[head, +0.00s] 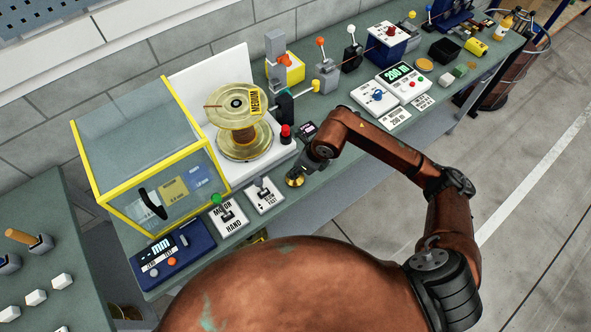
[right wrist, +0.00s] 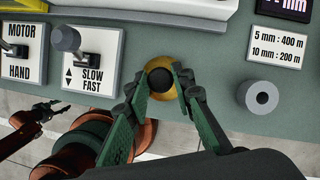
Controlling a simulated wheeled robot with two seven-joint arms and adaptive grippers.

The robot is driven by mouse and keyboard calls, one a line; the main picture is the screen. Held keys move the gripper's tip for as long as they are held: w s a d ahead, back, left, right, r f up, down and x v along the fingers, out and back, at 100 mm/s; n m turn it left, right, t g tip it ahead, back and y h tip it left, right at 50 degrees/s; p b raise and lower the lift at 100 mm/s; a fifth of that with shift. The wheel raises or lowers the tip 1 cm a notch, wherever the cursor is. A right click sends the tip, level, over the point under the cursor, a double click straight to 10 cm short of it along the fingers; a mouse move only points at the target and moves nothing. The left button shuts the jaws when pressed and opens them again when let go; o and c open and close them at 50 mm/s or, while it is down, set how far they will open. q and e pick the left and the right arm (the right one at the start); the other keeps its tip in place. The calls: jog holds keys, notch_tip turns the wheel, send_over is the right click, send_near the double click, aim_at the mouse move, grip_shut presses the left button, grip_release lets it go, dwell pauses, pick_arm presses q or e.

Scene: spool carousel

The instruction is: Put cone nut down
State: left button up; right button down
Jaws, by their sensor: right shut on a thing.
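The cone nut (head: 295,182) is a round brass-coloured piece with a dark centre, at the front edge of the green bench. In the right wrist view the cone nut (right wrist: 159,92) sits between the fingertips of my right gripper (right wrist: 163,84), which is shut on it. In the head view my right gripper (head: 305,167) hangs over the bench edge, right of the slow/fast switch plate. I cannot tell whether the nut touches the bench top. My left gripper (right wrist: 50,108) shows small at the left of the right wrist view; its jaws are unclear.
The wire spool (head: 238,121) stands upright behind, left of a red button (head: 286,134). The slow/fast switch (right wrist: 82,55) is left of the nut and a grey cylinder (right wrist: 262,97) right of it. Bare bench top (right wrist: 205,45) lies around the nut.

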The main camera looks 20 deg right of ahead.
jog(key=shift+f, duration=0.25)
jog(key=shift+f, duration=0.1)
jog(key=c, duration=1.7)
grip_release()
jog(key=shift+o, duration=0.2)
jog(key=v, duration=1.2)
jog(key=shift+b, duration=0.4)
